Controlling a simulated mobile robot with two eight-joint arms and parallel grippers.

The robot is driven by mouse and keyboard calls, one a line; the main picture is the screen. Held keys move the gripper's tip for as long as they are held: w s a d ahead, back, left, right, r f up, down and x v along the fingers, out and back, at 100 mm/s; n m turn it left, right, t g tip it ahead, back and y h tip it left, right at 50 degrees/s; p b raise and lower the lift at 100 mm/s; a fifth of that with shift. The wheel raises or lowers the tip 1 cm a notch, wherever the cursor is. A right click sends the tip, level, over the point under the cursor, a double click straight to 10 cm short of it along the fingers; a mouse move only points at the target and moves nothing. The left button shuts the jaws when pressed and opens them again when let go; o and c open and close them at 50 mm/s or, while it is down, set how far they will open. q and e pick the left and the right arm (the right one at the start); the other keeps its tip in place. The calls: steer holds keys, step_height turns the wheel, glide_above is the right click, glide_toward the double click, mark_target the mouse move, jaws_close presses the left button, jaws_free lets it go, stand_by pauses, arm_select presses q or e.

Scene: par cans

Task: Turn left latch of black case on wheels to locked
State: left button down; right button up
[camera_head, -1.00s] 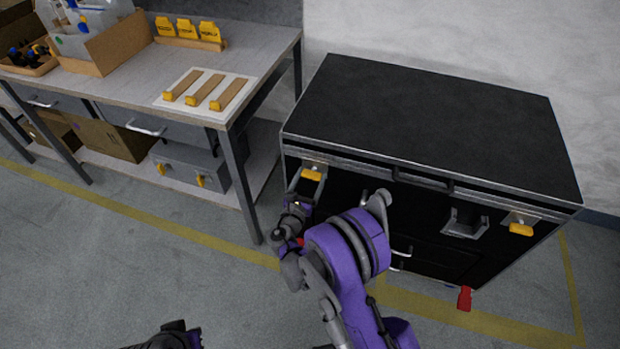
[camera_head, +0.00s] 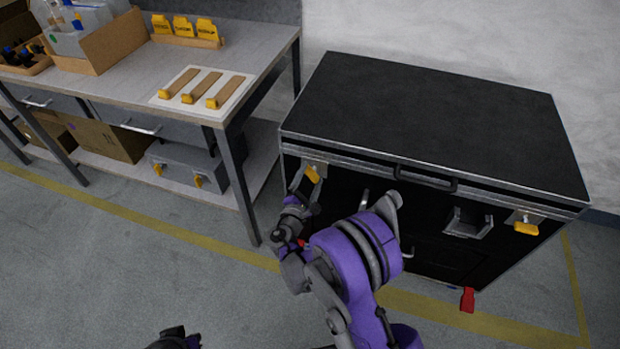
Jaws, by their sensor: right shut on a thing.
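The black case on wheels (camera_head: 440,125) stands against the wall with its lid down. Its left latch (camera_head: 312,174) has a yellow handle on a metal plate at the upper left of the front; the handle sits tilted, sloping down to the right. The right latch (camera_head: 526,228) has a yellow handle lying nearly level. My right gripper (camera_head: 302,184) is at the left latch, shut on it; its fingertips are small and partly hidden by the wrist. My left gripper (camera_head: 178,339) is only partly in view at the bottom edge, away from the case, its jaws unclear.
A workbench (camera_head: 120,85) stands left of the case, its leg close to my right wrist. It bears a white board (camera_head: 205,90) with yellow-ended wooden pieces, and boxes. A red wheel pedal (camera_head: 467,299) juts from the case's bottom. Floor in front is clear.

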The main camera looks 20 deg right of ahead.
steer(key=m, duration=0.3)
steer(key=shift+f+m, duration=0.1)
steer(key=shift+m, duration=0.2)
steer(key=shift+m+b, duration=0.3)
steer(key=shift+m, duration=1.7)
steer(key=shift+f, duration=0.1)
steer(key=o, duration=1.2)
steer(key=shift+s, duration=0.15)
steer(key=v, duration=1)
steer(key=shift+s+a+p, duration=0.25)
steer(key=shift+p, duration=0.05)
